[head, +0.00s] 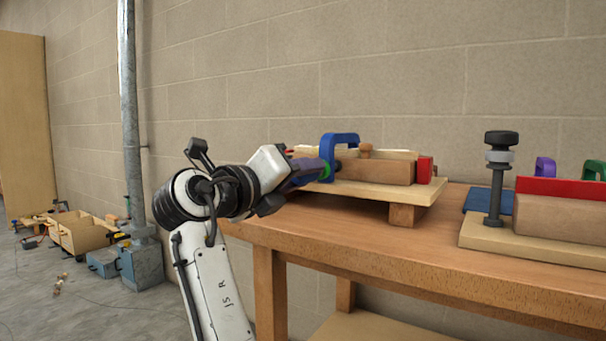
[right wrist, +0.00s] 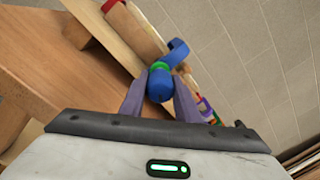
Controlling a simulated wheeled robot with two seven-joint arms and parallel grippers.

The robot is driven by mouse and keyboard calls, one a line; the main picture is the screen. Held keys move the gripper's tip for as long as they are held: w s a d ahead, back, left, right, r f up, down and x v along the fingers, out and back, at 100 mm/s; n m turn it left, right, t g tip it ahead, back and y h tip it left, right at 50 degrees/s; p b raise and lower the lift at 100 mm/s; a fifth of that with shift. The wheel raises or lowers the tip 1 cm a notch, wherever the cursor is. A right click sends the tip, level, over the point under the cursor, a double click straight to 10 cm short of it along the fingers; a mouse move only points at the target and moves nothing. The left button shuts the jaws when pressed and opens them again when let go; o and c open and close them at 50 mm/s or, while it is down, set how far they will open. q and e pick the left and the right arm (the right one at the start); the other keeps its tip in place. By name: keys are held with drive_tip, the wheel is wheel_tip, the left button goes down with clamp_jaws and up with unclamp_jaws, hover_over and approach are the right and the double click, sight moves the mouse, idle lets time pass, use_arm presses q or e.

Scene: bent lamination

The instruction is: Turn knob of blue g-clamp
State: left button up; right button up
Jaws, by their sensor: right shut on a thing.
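The blue g-clamp (head: 341,139) sits on the wooden bending form (head: 388,170) at the left end of the workbench. Its blue frame (right wrist: 178,50) also shows in the right wrist view, with a green ring below it. My right gripper (head: 318,172) reaches the clamp from the left. In the right wrist view its two fingers (right wrist: 160,88) stand on either side of the clamp's blue knob (right wrist: 160,86) and are shut on it. In the head view the knob is mostly hidden by the fingers. My left gripper is not in view.
The form rests on a board on the wooden workbench (head: 290,222). To the right stands another board with a black-topped clamp (head: 500,150), a red strip (head: 560,188), and purple and green clamps. A metal pipe (head: 131,110) and open boxes (head: 80,235) are at left.

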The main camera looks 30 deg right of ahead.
drive_tip(key=shift+d+r+m, duration=0.1)
drive_tip(key=shift+d+m, duration=0.05)
drive_tip(key=shift+m, duration=0.25)
drive_tip(key=o, duration=1)
drive_tip(key=shift+o, duration=0.2)
drive_tip(key=shift+r, duration=0.2)
wheel_tip(320, 180, up, 3)
drive_tip(key=shift+f+p, duration=0.1)
drive_tip(key=shift+p, duration=0.65)
wheel_tip(320, 180, up, 6)
drive_tip(key=shift+f+p, duration=0.1)
drive_tip(key=shift+p, duration=0.9)
drive_tip(key=shift+r, duration=0.4)
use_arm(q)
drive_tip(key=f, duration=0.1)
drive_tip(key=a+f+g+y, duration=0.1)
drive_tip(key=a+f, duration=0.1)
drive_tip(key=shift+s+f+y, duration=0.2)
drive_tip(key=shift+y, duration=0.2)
